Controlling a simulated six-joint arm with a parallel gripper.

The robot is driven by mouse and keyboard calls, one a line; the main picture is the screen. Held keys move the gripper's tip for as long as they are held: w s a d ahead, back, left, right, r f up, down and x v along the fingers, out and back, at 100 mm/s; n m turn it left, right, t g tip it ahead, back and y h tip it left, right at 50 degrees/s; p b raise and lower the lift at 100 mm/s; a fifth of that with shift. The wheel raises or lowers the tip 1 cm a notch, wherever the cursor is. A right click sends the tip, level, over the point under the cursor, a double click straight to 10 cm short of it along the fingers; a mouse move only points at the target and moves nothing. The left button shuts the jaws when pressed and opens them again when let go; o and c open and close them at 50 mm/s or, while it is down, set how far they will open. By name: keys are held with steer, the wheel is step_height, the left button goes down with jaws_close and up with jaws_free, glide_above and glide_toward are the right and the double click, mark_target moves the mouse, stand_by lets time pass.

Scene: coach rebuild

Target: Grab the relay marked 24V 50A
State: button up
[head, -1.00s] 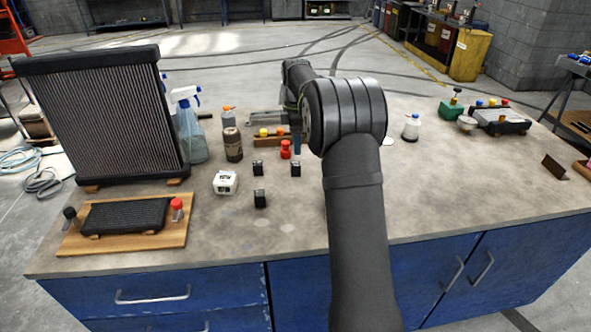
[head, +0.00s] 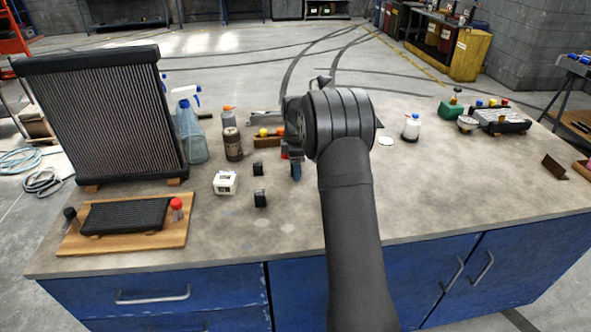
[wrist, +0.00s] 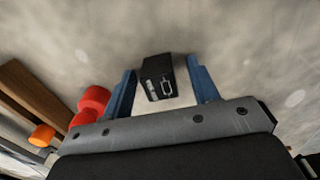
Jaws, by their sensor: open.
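Two small black relays stand on the workbench in the head view, a rear one (head: 258,168) and a front one (head: 260,199). A third black relay (wrist: 157,72) shows in the wrist view between the two blue fingers of my open gripper (wrist: 161,88), with gaps on both sides. Its face has pale marks that I cannot read as a rating. In the head view my gripper (head: 293,168) is low over the bench, right of the other relays, and hides the third one. No 24V 50A marking is legible on any relay.
A red object (wrist: 93,103) is close beside the left finger in the wrist view. A wooden block (head: 266,142), a brown bottle (head: 233,146) and a white box (head: 225,183) stand nearby. A large radiator (head: 105,115) fills the left. The bench front is clear.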

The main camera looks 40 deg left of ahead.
steer(key=c, duration=1.1)
steer(key=shift+o, duration=0.2)
steer(key=shift+r, duration=0.1)
